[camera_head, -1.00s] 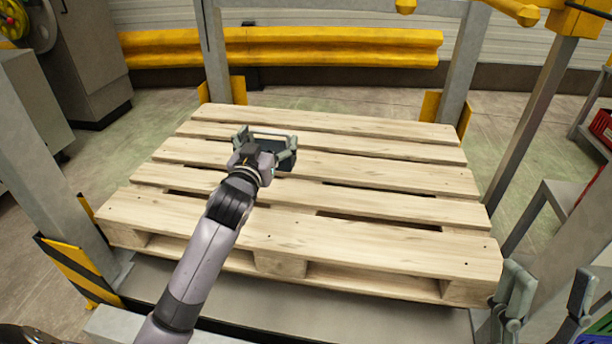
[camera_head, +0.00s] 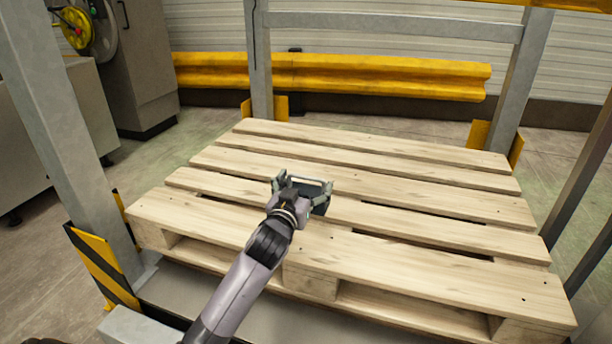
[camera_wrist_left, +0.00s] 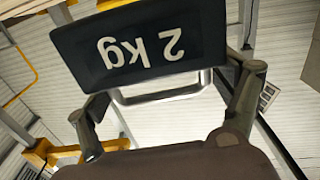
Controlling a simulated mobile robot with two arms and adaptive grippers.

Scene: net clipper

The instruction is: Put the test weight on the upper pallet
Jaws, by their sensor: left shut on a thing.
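The test weight (camera_head: 320,205) is a dark block with a light metal handle. In the left wrist view the test weight (camera_wrist_left: 140,45) shows "2 kg" upside down, with its handle toward my gripper. My left gripper (camera_head: 303,190) is shut on it, with fingers on both sides of the handle in the left wrist view (camera_wrist_left: 165,105). The weight is over the front middle part of the wooden pallet (camera_head: 400,252). I cannot tell whether it touches the slats, as my gripper hides part of it. My right gripper is not in view.
Grey rack posts stand at the left (camera_head: 70,130) and behind the pallet (camera_head: 260,75). A yellow-black guard (camera_head: 103,265) is at the left post's foot. A yellow barrier (camera_head: 390,75) runs along the back. The pallet's slats are otherwise bare.

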